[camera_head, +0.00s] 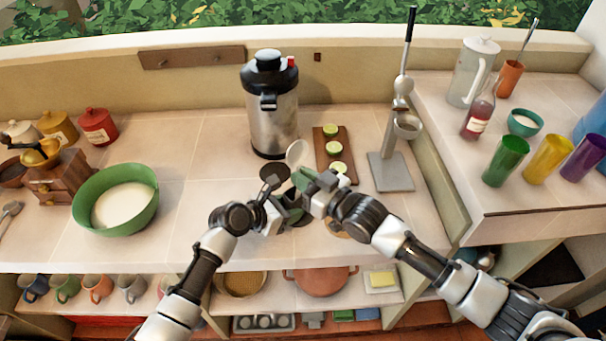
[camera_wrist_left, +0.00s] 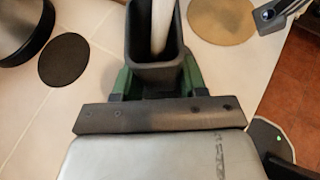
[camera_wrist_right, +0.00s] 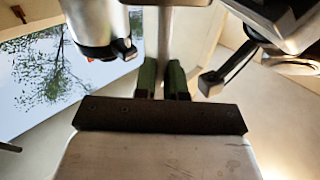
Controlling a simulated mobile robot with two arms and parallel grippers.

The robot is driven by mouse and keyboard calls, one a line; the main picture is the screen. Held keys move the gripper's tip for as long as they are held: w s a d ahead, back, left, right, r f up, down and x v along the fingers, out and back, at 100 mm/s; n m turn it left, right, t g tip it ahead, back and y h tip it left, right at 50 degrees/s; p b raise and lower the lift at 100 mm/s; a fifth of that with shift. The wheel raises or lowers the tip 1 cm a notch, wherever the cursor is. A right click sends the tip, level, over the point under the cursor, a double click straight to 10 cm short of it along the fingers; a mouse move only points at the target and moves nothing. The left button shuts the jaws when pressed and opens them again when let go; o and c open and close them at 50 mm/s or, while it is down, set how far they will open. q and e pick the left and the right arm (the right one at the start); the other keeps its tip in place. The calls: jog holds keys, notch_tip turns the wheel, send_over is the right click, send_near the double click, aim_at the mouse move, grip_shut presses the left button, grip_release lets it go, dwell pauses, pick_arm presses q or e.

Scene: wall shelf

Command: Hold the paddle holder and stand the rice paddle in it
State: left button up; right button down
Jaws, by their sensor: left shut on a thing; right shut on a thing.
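The rice paddle's pale rounded head (camera_head: 297,152) points up above my two grippers in the head view. My right gripper (camera_head: 312,184) is shut on the paddle; in the right wrist view the pale paddle (camera_wrist_right: 165,45) stands between its green fingers. My left gripper (camera_head: 286,213) is lower and shut on the paddle holder, a dark grey square cup (camera_wrist_left: 155,76) with an open mouth in the left wrist view. A pale length of the paddle (camera_wrist_left: 161,22) reaches into that mouth. The lower end of the paddle is hidden inside the holder, so I cannot tell whether it touches the bottom.
A steel dispenser (camera_head: 272,110) stands behind the grippers. A board with lime halves (camera_head: 348,155) and a citrus press (camera_head: 391,172) are to the right. A dark round mat (camera_wrist_left: 64,60) and a brown round mat (camera_wrist_left: 224,20) lie nearby. A green bowl (camera_head: 143,215) is at left.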

pick_arm(q)
jog(key=shift+f, duration=0.15)
pick_arm(e)
jog(key=c, duration=1.1)
grip_release()
jog(key=v, duration=1.2)
pick_arm(q)
jog(key=o, duration=0.8)
